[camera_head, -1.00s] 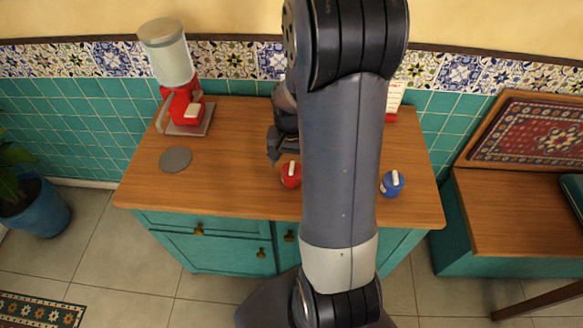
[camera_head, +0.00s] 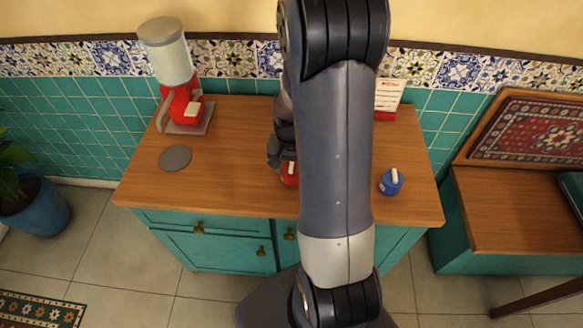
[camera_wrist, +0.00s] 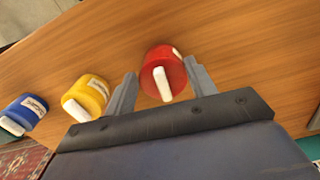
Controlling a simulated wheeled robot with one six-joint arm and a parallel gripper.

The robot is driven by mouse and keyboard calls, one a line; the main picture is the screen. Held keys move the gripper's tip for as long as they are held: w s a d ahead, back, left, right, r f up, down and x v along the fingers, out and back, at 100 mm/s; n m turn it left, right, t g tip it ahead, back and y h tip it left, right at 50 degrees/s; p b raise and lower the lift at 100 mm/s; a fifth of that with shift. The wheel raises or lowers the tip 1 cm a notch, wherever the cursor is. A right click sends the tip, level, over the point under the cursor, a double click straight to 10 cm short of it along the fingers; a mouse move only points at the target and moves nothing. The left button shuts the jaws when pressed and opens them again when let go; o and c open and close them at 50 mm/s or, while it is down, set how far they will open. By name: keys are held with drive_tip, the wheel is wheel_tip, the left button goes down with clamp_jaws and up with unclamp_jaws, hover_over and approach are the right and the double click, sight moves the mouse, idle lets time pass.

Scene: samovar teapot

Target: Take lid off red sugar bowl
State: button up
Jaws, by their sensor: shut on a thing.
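The red sugar bowl (camera_head: 289,178) stands on the wooden counter, partly hidden by my arm in the head view. In the wrist view, the red sugar bowl's lid (camera_wrist: 151,89) has a white bar handle and sits between my fingers. My gripper (camera_wrist: 160,70) is shut on the lid, one finger on each side. The lid shows no clear gap from the bowl. In the head view my gripper (camera_head: 280,150) is at the bowl's upper left, mostly dark and partly covered by my arm.
A blue bowl (camera_head: 391,182) stands to the right; a yellow bowl (camera_wrist: 88,96) shows in the wrist view. A red dispenser (camera_head: 182,105) stands back left near a grey disc (camera_head: 175,159). A white card (camera_head: 389,95) stands at the back.

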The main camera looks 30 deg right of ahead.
drive_tip(key=shift+c, duration=0.7)
drive_tip(key=shift+r, duration=0.1)
